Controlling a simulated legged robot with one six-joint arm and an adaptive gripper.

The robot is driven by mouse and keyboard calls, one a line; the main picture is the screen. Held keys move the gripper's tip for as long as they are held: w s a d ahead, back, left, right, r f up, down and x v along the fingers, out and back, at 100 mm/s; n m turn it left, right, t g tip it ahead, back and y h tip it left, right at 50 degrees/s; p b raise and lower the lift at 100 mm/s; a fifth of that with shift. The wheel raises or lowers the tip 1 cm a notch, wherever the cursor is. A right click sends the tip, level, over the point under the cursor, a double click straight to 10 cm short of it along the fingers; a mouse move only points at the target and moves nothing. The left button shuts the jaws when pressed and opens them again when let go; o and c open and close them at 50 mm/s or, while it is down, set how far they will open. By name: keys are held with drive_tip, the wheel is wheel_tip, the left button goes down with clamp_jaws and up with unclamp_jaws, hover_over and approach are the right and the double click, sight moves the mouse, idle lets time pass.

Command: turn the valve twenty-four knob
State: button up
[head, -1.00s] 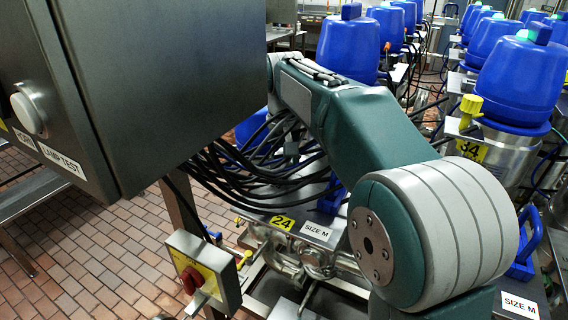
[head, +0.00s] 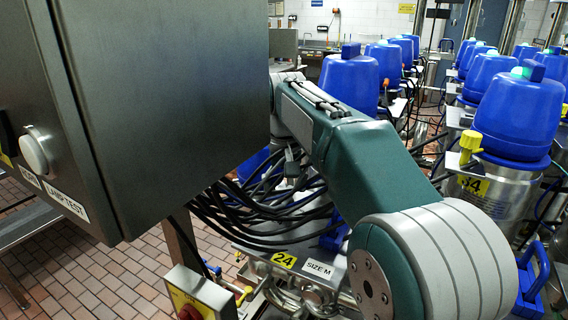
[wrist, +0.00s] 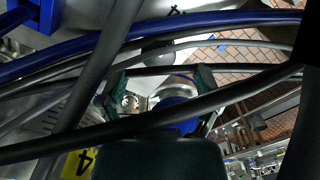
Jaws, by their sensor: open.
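The yellow 24 label (head: 284,259) sits on a metal plate beside a SIZE M label, low in the middle of the head view. A small yellow knob-like part (head: 243,294) shows to its lower left; I cannot tell whether it is the valve twenty-four knob. My gripper (wrist: 160,82) is open in the wrist view, its dark green fingers apart. Cables cross over it. A metal and blue part (wrist: 176,112) shows between the fingers, partly hidden. A yellow label ending in 4 (wrist: 78,163) is at the lower left there. The head view does not show my gripper.
A grey metal cabinet (head: 160,110) with a LAMP TEST label fills the left. A bundle of black cables (head: 255,215) hangs beside my arm. Valve 34 (head: 495,185), with a blue cap and yellow knob (head: 470,145), stands at the right. Brick floor (head: 110,275) is open at lower left.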

sight(284, 199)
wheel_tip(284, 199, up, 9)
drive_tip(key=shift+f, duration=0.2)
drive_tip(key=shift+a, duration=0.1)
idle(0.4)
